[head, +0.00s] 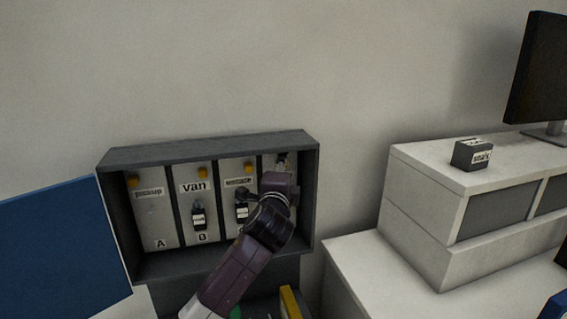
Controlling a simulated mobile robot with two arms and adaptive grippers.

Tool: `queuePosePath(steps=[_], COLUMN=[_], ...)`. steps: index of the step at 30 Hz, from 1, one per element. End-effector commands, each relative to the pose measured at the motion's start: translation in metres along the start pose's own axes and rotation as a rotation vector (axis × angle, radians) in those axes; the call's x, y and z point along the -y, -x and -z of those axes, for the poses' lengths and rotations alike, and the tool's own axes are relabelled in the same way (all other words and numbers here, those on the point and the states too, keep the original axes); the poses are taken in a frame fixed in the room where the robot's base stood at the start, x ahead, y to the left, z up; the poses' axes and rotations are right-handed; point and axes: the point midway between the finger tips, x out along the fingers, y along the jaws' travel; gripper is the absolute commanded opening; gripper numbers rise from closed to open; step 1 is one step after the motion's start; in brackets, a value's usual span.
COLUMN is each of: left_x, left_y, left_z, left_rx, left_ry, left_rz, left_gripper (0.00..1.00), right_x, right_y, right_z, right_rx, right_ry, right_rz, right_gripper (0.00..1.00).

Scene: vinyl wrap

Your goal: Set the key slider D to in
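A dark grey key cabinet (208,151) hangs on the wall, with several pale upright panels inside. Panel A (152,215) is labelled "pickup", and panel B (203,212) "van". A third panel (238,172) has a label too small to read. Orange sliders sit near the tops of these three panels. The rightmost panel, where slider D would be, is mostly covered by my purple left arm. My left gripper (283,162) is at this panel's upper part, largely hidden behind its wrist; its fingers cannot be made out. My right gripper is not in view.
Dark key tags hang on panel B (198,219) and the third panel (242,212). A blue board (62,250) stands at left. At right, a white cabinet (415,215) bears a small dark labelled box (473,155) and a monitor (540,75). Bare wall is above the key cabinet.

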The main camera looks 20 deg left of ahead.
Motion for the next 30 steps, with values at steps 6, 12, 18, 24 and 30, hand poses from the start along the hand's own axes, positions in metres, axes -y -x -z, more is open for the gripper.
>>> queuePosePath(steps=[6,12,18,24,30], left_x=[0.0009,0.0002,0.0001,-0.0007,-0.0014], left_y=[-0.0089,-0.0094,-0.0092,-0.0091,-0.0089], left_z=[0.0005,0.0002,0.0001,0.0003,0.0009], left_rx=[-0.001,-0.001,-0.001,-0.001,-0.002], left_ry=[0.002,0.002,0.001,0.001,0.001], left_rz=[0.001,0.001,0.001,-0.001,-0.002], left_gripper=[0.33,0.33,0.17,0.00,0.00], right_x=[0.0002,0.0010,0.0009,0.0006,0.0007], right_y=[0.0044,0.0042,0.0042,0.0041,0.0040], right_z=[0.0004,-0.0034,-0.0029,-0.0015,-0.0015], right_rx=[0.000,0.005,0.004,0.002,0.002], right_ry=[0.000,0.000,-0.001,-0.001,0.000], right_rz=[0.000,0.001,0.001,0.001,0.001], right_gripper=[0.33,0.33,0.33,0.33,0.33])
